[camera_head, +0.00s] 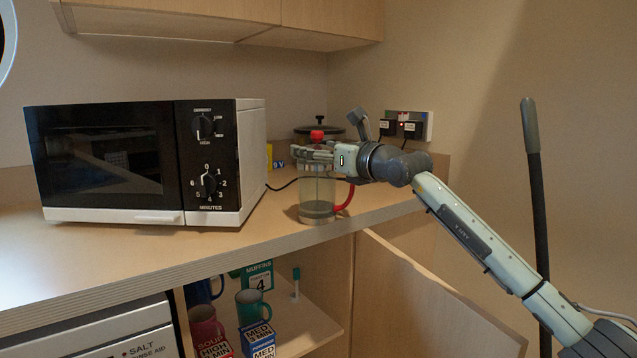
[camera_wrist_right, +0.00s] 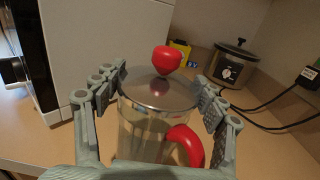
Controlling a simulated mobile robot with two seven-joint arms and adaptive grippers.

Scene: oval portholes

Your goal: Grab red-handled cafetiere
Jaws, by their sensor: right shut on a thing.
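The red-handled cafetiere (camera_head: 317,198) stands upright on the wooden counter, right of the microwave. It has a clear body, a metal lid, a red knob and a red handle. In the wrist view the cafetiere (camera_wrist_right: 150,118) sits between the fingers, with its red handle toward the lower right. My right gripper (camera_head: 318,156) reaches in from the right and is closed around the upper part of the cafetiere, just under the lid. In the wrist view the fingers of my right gripper (camera_wrist_right: 160,100) lie on both sides of it. My left gripper is out of view.
The microwave (camera_head: 145,160) stands close on the left. A dark-lidded pot (camera_head: 320,130) is behind the cafetiere, also in the wrist view (camera_wrist_right: 228,66). Black cables run from the wall socket (camera_head: 407,125). Below, an open cupboard holds mugs (camera_head: 253,306) and boxes (camera_head: 258,276).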

